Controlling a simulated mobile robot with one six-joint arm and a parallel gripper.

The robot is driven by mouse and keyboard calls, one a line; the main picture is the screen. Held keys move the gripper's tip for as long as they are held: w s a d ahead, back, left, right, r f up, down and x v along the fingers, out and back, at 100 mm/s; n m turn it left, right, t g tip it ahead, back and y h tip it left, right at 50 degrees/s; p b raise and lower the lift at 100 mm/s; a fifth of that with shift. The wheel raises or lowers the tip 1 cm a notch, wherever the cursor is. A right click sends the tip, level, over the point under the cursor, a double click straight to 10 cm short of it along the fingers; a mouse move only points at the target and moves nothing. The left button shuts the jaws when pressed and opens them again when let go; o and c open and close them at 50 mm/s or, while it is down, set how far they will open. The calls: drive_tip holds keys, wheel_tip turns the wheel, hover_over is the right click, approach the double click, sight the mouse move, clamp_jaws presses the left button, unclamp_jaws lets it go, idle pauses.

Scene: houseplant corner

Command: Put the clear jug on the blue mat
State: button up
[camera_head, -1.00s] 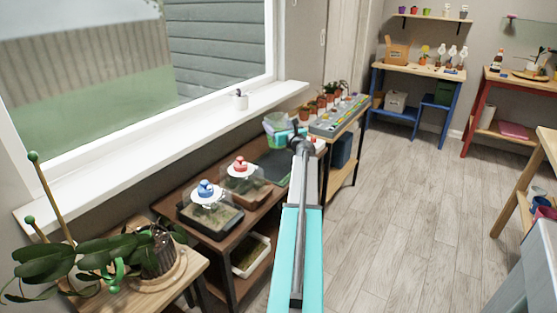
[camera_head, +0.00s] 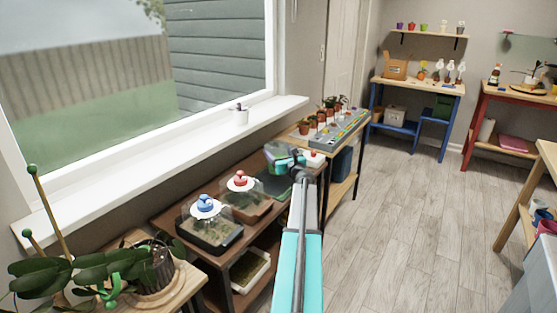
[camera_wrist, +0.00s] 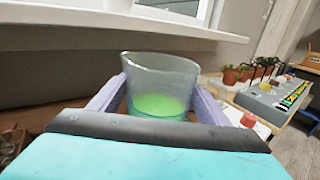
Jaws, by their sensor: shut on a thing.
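The clear jug (camera_wrist: 160,82) is see-through, with green liquid in its lower part. In the wrist view it sits upright between the pale fingers of my gripper (camera_wrist: 157,100), which are shut on its sides. My gripper's front bar hides its base. In the head view the jug (camera_head: 279,154) shows small beyond the end of my arm, over the far end of the brown shelf bench. I cannot make out a blue mat for certain in either view.
Two domed propagators with blue (camera_head: 206,204) and red (camera_head: 239,179) knobs stand on the brown bench. A dark green tray (camera_head: 270,186) lies beyond them. A grey panel (camera_head: 338,128) and potted plants occupy the table behind. The floor to the right is clear.

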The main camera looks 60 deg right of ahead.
drive_tip(key=shift+f, duration=1.65)
drive_tip(key=shift+f+b, duration=0.15)
drive_tip(key=shift+b, duration=0.2)
drive_tip(key=o, duration=1.5)
drive_tip(key=shift+o, duration=0.2)
drive_tip(key=shift+s+a+f, duration=0.1)
drive_tip(key=shift+s+a, duration=0.2)
drive_tip(key=shift+s, duration=0.15)
drive_tip(key=v, duration=1.2)
drive_tip(key=shift+s+r+b, duration=0.2)
drive_tip(key=shift+s+b, duration=0.15)
drive_tip(key=shift+s, duration=0.1)
drive_tip(key=shift+a, duration=0.1)
drive_tip(key=shift+c, duration=0.4)
